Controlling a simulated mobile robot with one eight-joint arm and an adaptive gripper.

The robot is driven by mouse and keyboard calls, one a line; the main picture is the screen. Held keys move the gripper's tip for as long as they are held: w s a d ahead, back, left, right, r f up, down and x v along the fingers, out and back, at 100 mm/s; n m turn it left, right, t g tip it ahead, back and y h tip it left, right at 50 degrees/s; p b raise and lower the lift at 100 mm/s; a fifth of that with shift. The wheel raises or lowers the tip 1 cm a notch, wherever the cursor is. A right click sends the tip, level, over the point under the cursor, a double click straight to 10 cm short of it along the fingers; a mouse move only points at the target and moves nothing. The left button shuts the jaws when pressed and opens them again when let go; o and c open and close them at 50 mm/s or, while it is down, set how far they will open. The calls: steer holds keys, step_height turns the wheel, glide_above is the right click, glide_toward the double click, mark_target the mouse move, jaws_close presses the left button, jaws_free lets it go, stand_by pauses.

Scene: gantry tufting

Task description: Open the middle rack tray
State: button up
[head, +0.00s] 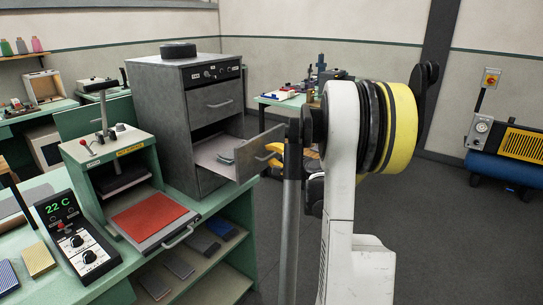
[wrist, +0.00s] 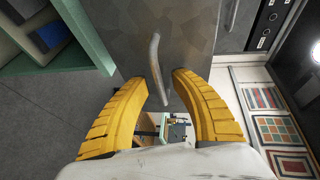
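The grey rack cabinet (head: 168,105) stands on the green bench in the head view. Its top drawer (head: 213,103) is shut. The middle tray (head: 212,150) is pulled well out, its front panel (head: 262,150) far from the cabinet face. My gripper is largely hidden behind my arm in the head view; a bit of yellow finger shows beside the tray front. In the wrist view my gripper (wrist: 155,82) is open, its yellow fingers on either side of the tray's bar handle (wrist: 155,58), with gaps between fingers and bar. The grey front (wrist: 125,30) lies behind the handle.
The upper drawer's handle (wrist: 232,14) is close by in the wrist view. A green press with a red pad tray (head: 150,218) sticks out left of the cabinet. The temperature box (head: 75,235) sits in front. A blue compressor (head: 510,150) stands right. Floor between is clear.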

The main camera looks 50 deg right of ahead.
steer(key=shift+s, duration=0.1)
steer(key=v, duration=1.1)
steer(key=shift+s+a, duration=0.2)
steer(key=shift+s, duration=0.15)
steer(key=shift+r, duration=0.15)
